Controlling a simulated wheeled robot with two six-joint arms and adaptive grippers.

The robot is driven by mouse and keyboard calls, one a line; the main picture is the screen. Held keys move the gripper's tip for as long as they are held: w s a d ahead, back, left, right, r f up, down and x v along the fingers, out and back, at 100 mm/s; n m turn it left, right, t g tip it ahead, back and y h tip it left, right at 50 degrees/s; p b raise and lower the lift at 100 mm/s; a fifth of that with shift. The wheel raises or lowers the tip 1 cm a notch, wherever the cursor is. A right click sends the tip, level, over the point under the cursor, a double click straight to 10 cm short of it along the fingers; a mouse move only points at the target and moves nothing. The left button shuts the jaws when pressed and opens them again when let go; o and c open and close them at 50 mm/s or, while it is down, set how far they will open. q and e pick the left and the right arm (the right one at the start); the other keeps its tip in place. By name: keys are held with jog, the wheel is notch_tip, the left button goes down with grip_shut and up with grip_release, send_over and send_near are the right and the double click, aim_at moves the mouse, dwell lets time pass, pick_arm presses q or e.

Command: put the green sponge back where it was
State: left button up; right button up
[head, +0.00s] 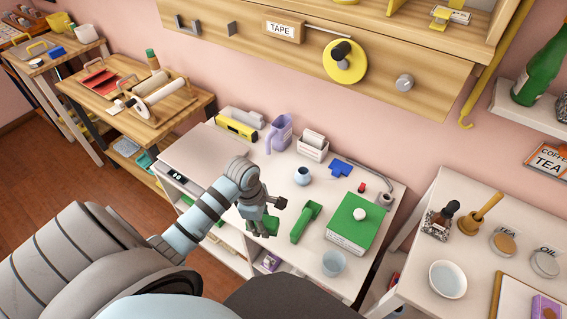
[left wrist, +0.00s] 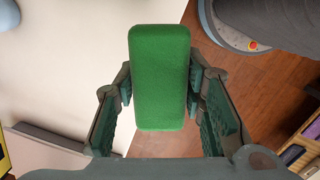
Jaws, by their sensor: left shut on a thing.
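My left gripper (head: 262,215) is shut on the green sponge (left wrist: 160,78), with a finger on each long side of it in the left wrist view. The sponge is a plain green block with rounded corners. In the head view only part of the sponge (head: 266,226) shows below the fingers, near the front edge of the white table (head: 221,159). In the left wrist view, pale tabletop lies to its left and brown floor to its right. My right gripper is not in view.

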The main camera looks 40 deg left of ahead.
pick_arm(q)
jog(key=s+f+b, duration=0.1)
jog(key=s+f, duration=0.2)
jog(key=s, duration=0.6)
jog(key=w+f+b, duration=0.1)
jog(key=w+f, duration=0.1)
jog(key=w, duration=0.2)
jog(key=w+f+b, duration=0.1)
jog(key=w+f, duration=0.1)
jog(key=w, duration=0.2)
jog(key=w+d+f+b, duration=0.1)
jog(key=w+f, duration=0.2)
jog(key=w, duration=0.1)
jog(key=shift+w+d, duration=0.1)
jog(key=shift+w, duration=0.15)
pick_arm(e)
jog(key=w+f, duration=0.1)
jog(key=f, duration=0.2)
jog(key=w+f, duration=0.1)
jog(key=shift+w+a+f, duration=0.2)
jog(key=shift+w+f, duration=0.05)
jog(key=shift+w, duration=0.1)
pick_arm(q)
jog(key=shift+f, duration=0.1)
jog(key=o, duration=0.8)
jog(key=shift+f, duration=0.1)
jog(key=o, duration=0.4)
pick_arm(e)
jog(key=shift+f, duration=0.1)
